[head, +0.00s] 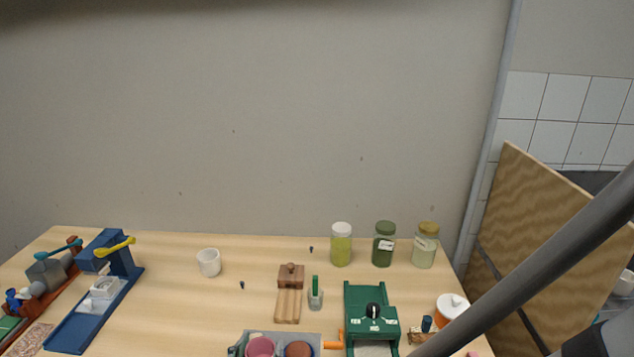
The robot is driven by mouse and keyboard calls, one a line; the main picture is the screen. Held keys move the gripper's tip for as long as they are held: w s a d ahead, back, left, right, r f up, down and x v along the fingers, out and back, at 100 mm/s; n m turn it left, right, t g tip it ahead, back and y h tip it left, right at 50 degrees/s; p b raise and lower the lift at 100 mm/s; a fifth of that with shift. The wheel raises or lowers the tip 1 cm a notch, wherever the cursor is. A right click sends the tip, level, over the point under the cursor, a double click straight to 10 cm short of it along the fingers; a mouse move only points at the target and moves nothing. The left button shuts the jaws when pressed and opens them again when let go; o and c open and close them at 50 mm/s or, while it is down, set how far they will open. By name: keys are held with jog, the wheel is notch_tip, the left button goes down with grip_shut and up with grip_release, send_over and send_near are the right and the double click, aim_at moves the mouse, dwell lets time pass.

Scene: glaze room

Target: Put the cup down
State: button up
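A small white cup (208,263) stands upright on the wooden table, left of the middle in the head view. Nothing touches it. A pink round vessel (260,347) and a brown round one (299,349) sit in a grey tray (312,336) at the bottom edge, partly cut off. My gripper is not in view, so I cannot tell whether it holds anything.
A blue press (118,262) stands at the left, a green machine (372,305) at the front right. Several jars (384,246) line the back right. A wooden block (290,275) and brush (315,294) lie mid-table. The table (190,315) is clear before the white cup.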

jog(key=shift+r, duration=0.2)
jog(key=shift+c, duration=0.3)
notch_tip(320, 180, up, 10)
jog(key=p, duration=0.4)
jog(key=shift+f, duration=0.2)
jog(key=shift+w, duration=0.1)
dwell(0.8)
